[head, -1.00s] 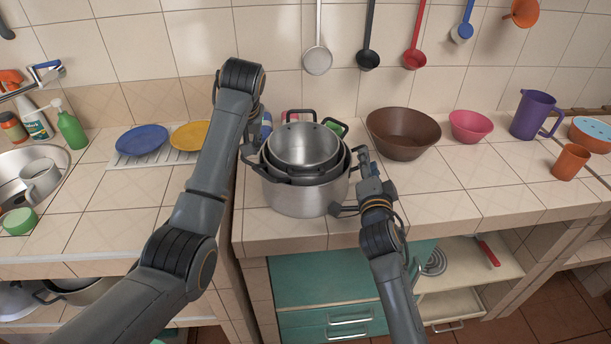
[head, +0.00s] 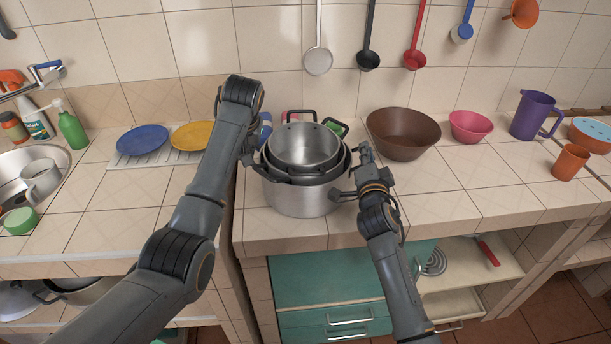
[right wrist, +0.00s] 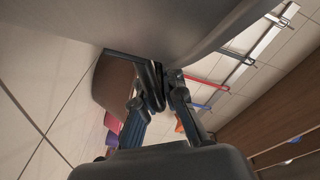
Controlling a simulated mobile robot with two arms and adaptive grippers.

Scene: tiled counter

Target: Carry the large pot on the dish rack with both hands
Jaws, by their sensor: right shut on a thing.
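The large pot (head: 300,203) is silver and stands upright on the counter, with smaller pots (head: 305,146) nested inside it. My right gripper (head: 355,174) is at the pot's right side, shut on its right handle. The right wrist view shows the fingers (right wrist: 160,88) closed together at the dark handle under the pot's grey wall (right wrist: 200,25). My left gripper (head: 249,150) is at the pot's left side, mostly hidden behind my left arm, so its jaws cannot be made out. The dish rack (head: 150,159) lies flat on the left counter.
A blue plate (head: 142,140) and a yellow plate (head: 191,135) sit on the rack. A brown bowl (head: 403,134) and a pink bowl (head: 470,126) stand right of the pot. A gap separates the two counters. Counter in front of the rack is clear.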

